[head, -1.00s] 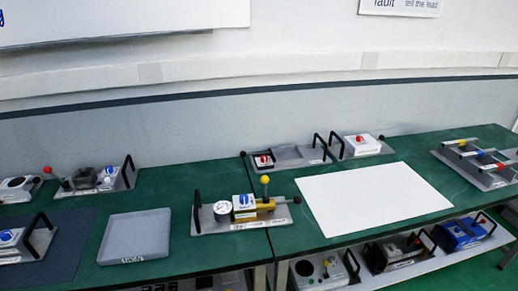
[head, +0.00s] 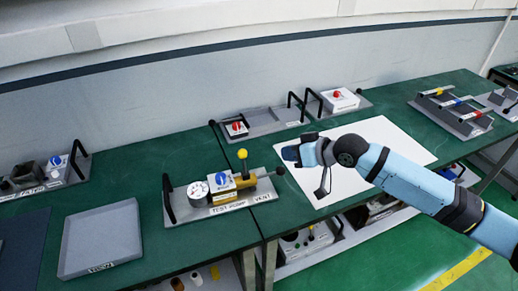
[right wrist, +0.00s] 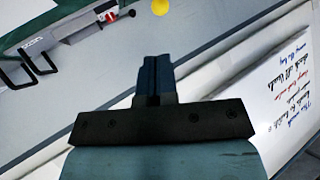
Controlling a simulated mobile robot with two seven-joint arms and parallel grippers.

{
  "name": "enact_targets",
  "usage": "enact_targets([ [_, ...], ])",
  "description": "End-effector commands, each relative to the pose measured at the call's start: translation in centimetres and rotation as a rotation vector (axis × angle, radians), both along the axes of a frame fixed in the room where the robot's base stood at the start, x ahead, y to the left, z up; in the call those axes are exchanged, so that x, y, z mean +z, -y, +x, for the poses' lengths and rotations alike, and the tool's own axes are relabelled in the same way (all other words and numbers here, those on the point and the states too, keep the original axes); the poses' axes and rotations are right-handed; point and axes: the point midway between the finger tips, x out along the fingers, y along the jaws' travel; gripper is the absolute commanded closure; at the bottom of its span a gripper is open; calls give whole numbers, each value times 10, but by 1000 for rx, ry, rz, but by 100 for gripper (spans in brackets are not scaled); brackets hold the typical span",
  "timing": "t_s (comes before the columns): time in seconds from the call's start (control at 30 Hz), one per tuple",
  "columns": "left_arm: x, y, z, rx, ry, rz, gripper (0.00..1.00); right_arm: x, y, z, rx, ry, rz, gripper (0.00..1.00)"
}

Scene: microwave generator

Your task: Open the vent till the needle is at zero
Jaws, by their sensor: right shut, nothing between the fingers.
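The test pump unit (head: 232,206) sits on the green table near the middle of the head view, its label reading TEST PUMP and VENT. It has a white round gauge (head: 198,190), a blue knob (head: 222,180) on a white block and a yellow ball handle (head: 242,154). A black knob (head: 280,171) sticks out at its right end, near the VENT label. The needle is too small to read. My right gripper (head: 290,154) is above the table, up and right of the black knob and apart from it. In the right wrist view its fingers (right wrist: 153,75) are together and empty.
A white sheet (head: 400,140) lies right of the pump, under my right arm. Units with red knobs (head: 236,127) stand behind. A grey tray (head: 100,240) lies at left. Below is a shelf with more units. The table between pump and back units is clear.

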Motion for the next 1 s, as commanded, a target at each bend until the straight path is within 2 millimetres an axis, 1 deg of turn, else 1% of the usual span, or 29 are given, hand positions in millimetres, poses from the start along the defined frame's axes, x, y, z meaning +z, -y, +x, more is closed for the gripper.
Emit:
enact_targets([
  [0.07,0,0,-1,0,-1,0,57,2,0,3,-1,-4,-2,100],
  [0.2,3,0,-2,0,-4,0,57,-4,-10,10,0,-6,-2,100],
  [0.33,7,-1,-3,2,-5,3,57,-14,-28,23,0,-4,-1,100],
  [0.6,16,-6,-2,9,0,8,57,-42,-68,54,1,-4,-2,100],
  [0.7,20,-7,-2,11,0,9,57,-51,-80,63,0,-3,-1,100],
  [0.83,23,-6,-2,13,1,8,57,-59,-90,71,0,-2,-1,100],
  [1.0,24,-6,-2,13,1,8,57,-65,-96,75,1,-1,-3,100],
])
